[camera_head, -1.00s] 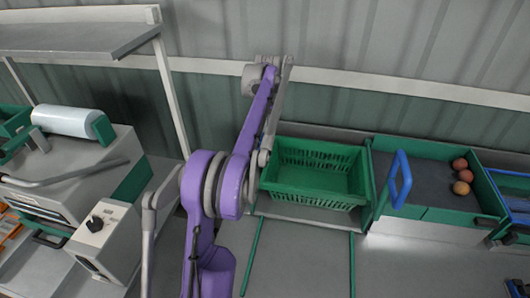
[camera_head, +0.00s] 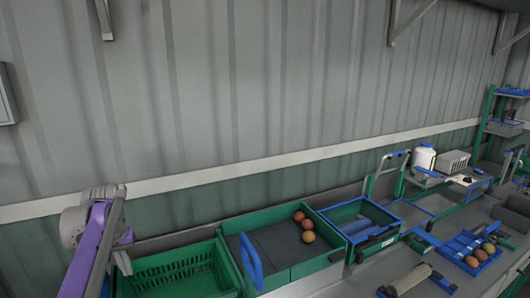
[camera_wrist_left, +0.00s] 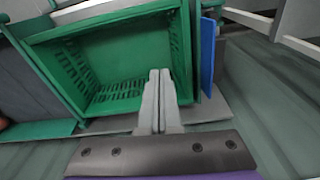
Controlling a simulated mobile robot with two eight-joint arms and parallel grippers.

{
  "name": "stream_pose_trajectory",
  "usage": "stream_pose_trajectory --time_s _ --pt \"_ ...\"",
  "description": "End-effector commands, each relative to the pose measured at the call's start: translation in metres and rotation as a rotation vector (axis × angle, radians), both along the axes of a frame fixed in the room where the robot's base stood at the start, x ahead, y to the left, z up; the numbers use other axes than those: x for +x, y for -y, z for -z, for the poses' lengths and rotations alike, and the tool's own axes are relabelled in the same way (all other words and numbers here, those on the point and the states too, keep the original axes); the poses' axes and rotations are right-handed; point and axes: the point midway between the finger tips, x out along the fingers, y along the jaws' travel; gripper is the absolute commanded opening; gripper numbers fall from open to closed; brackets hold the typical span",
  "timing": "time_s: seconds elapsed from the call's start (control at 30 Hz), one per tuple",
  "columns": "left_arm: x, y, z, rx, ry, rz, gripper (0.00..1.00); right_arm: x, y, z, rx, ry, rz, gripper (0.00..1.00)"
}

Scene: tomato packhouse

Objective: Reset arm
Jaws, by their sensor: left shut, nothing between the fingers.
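My left arm comes in at the lower left of the head view, purple with grey joints. My left gripper (camera_head: 123,264) hangs at its end, beside the left end of the green crate (camera_head: 178,268), and shows small there. In the left wrist view the two grey fingers (camera_wrist_left: 160,82) are pressed together, with nothing between them. They lie in front of the empty slotted green crate (camera_wrist_left: 112,103). I cannot tell whether they touch it. My right gripper is not in view.
A green tray (camera_head: 292,271) with a blue handle (camera_head: 250,262) and three tomatoes (camera_head: 307,224) stands right of the crate. A blue-rimmed bin (camera_head: 360,214) and a white jug (camera_head: 424,157) are farther right. The corrugated wall stands behind the bench.

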Motion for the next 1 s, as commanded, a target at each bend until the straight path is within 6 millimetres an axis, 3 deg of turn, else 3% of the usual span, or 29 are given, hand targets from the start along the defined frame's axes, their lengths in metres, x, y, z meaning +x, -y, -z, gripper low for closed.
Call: stream_pose_trajectory --time_s 0.03,0.27,0.5,0.73,1.0 --pt "-0.012 0.025 -0.002 0.010 0.026 0.032 0.00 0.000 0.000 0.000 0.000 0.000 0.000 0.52" --pt "-0.068 0.108 0.010 0.053 0.154 0.155 0.00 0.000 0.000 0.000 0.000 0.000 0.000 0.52" --pt "-0.143 0.175 0.051 0.080 0.294 0.280 0.00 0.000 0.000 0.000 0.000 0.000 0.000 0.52" --pt "-0.199 0.212 0.099 0.087 0.403 0.370 0.00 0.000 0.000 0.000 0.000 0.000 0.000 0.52" --pt "-0.217 0.222 0.118 0.088 0.443 0.399 0.00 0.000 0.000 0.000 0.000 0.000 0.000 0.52"
